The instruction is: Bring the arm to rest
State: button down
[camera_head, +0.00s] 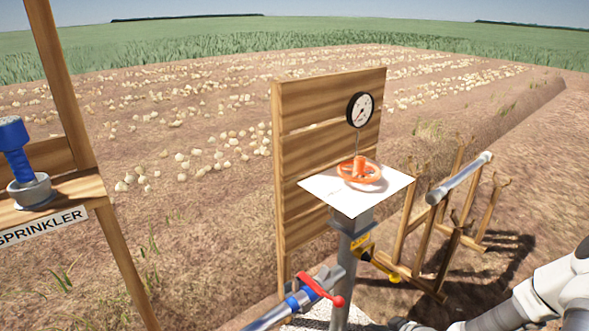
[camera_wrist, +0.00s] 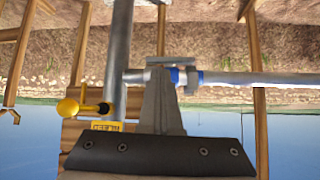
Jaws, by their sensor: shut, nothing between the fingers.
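My arm (camera_head: 540,295) is white and grey and reaches in from the lower right of the head view. My gripper (camera_wrist: 160,72) shows in the wrist view, its grey fingers together and empty. The gripper's hold on nothing is clear there; in the head view its fingertips cannot be made out. The wrist picture is upside down, with the sky at the bottom. The pipework appears beyond the fingers, and I cannot tell the exact gap.
A post carries a white plate (camera_head: 320,185), an orange handwheel (camera_head: 359,172) and a gauge (camera_head: 360,109). A red-handled valve (camera_head: 318,289) and a yellow-handled valve (camera_head: 375,260) sit below. A wooden rack (camera_head: 410,224) holds a grey pipe (camera_head: 460,178). A sprinkler stand (camera_head: 75,190) is left.

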notch_tip(320, 180, up, 24)
jog(key=d+g+h, duration=0.3)
jog(key=h, duration=0.4)
jog(key=s+a+r+m+t, duration=0.1)
jog(key=s+a+r, duration=0.3)
jog(key=r, duration=0.3)
jog(key=s+a+r+m, duration=0.2)
jog(key=s+a+r, duration=0.15)
jog(key=r, duration=0.35)
jog(key=s+a+m+y, duration=0.2)
jog(key=s+a, duration=0.3)
jog(key=s, duration=0.8)
notch_tip(320, 180, up, 22)
jog(key=p, duration=2.1)
jog(key=shift+w+d+f+g, duration=0.15)
jog(key=shift+w+g, duration=0.25)
jog(key=shift+w, duration=0.05)
